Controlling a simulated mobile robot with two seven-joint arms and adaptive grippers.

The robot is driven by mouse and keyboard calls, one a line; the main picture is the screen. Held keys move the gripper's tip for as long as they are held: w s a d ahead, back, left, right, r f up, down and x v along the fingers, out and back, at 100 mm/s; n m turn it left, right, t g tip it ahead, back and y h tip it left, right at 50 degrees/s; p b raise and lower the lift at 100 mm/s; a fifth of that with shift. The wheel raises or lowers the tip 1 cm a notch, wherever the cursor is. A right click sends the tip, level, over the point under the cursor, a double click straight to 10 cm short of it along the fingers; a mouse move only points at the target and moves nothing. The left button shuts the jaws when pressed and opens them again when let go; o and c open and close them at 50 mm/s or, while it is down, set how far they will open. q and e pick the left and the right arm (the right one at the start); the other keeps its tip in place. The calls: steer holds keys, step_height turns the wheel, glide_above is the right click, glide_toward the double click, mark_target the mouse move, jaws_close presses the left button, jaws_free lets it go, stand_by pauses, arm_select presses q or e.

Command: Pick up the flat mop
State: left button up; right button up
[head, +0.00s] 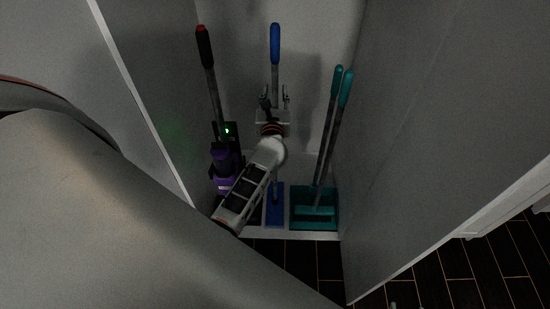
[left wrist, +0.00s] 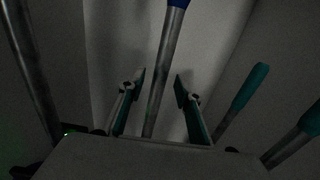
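The flat mop has a blue grip (head: 275,38), a grey pole and a flat blue head (head: 275,212) on the closet floor. It stands upright in the middle of the closet. My left gripper (head: 274,92) reaches in at the height of the pole. In the left wrist view my left gripper (left wrist: 160,80) is open, and the mop's grey pole (left wrist: 162,75) stands between its two fingers with gaps on both sides. My arm hides part of the pole in the head view. My right gripper is not in view.
A purple vacuum (head: 226,165) with a red-tipped handle stands at the left. A teal dustpan and broom set (head: 314,208) with two teal handles stands at the right. Closet walls (head: 420,120) close in on both sides. Dark tile floor (head: 300,258) lies in front.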

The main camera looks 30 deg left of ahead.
arm_select(q)
steer(key=shift+x, duration=1.25)
jaws_close()
steer(key=shift+r, duration=0.15)
